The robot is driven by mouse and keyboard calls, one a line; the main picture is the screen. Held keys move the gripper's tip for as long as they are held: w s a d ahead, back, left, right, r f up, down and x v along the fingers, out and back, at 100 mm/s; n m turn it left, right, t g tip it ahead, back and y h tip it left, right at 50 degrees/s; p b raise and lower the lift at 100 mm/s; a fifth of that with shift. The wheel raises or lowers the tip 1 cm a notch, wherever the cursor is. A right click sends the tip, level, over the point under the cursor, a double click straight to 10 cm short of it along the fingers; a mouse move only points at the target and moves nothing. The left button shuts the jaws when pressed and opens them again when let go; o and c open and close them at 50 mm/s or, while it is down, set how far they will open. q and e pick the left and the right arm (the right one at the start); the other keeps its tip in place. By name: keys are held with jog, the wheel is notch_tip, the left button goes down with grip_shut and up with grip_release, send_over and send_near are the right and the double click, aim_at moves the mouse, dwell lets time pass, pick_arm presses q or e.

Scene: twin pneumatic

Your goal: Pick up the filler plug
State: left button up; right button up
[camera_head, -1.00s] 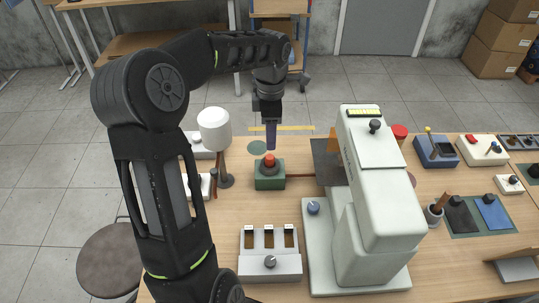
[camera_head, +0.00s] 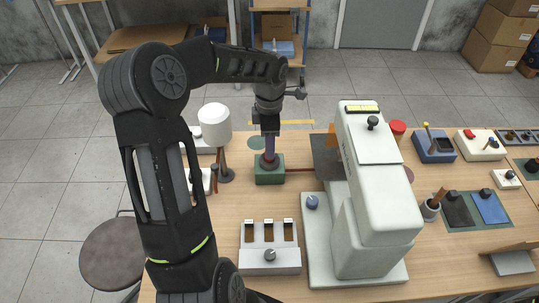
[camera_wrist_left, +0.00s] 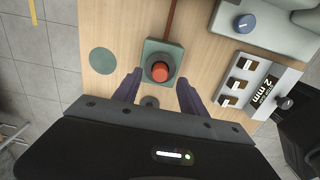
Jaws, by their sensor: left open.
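A red round-topped piece, which I take to be the filler plug (camera_wrist_left: 160,72), sits in a dark ring on a green square block (camera_head: 270,178). In the head view my left gripper (camera_head: 269,155) points straight down over the block and hides most of the red piece. In the left wrist view my left gripper (camera_wrist_left: 160,90) is open, with its two purple fingers spread apart and the red piece between and just beyond their tips. No contact shows. My right gripper is not in view.
A large pale machine (camera_head: 375,200) stands right of the block. A grey box with three slots and a knob (camera_head: 270,255) is in front. A white-topped lamp-like post (camera_head: 215,125) stands close left. A thin brown strip runs from the block to the machine.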

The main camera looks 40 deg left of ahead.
pick_arm(q)
jog(key=shift+f, duration=1.3)
jog(key=shift+c, duration=0.2)
grip_shut()
